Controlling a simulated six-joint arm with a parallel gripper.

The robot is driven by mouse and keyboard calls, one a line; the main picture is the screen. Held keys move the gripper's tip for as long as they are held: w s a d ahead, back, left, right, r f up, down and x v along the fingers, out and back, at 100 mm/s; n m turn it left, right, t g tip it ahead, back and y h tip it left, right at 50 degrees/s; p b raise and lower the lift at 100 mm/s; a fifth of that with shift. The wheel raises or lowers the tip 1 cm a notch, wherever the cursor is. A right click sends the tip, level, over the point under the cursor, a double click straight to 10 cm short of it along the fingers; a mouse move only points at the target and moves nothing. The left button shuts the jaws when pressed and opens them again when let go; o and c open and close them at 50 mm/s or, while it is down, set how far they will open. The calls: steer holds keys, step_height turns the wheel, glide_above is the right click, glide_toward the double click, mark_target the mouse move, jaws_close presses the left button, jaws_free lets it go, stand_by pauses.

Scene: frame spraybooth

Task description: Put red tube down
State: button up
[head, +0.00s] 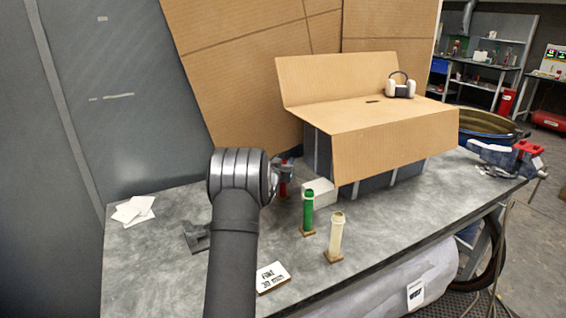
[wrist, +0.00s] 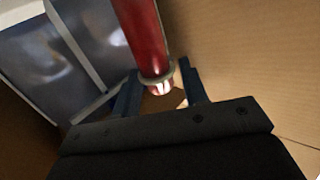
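The red tube (head: 284,186) is upright beneath my gripper (head: 286,165) in the head view, partly hidden by my arm. In the wrist view the red tube (wrist: 142,35) runs up out of the picture, and its ringed end lies between the two dark fingers of my gripper (wrist: 160,78). The fingers flank the tube closely and appear shut on it. I cannot tell whether the lower end of the tube touches the table.
A green tube (head: 308,212) and a cream tube (head: 336,236) stand upright on small bases at the right. A white block (head: 320,191) and a large cardboard-topped box (head: 390,145) are close behind. A white card (head: 271,277) lies in front. The table's (head: 160,255) left part is mostly bare.

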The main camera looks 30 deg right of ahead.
steer(key=shift+o, duration=0.4)
steer(key=shift+r, duration=0.1)
steer(key=shift+s+a+r, duration=0.1)
steer(key=v, duration=1.1)
steer(key=shift+s+a, duration=0.25)
steer(key=shift+w, duration=0.1)
steer(key=x, duration=1.1)
steer(key=shift+w+d, duration=0.2)
steer(key=shift+d, duration=0.15)
steer(key=shift+w+r, duration=0.1)
steer(key=shift+r, duration=0.95)
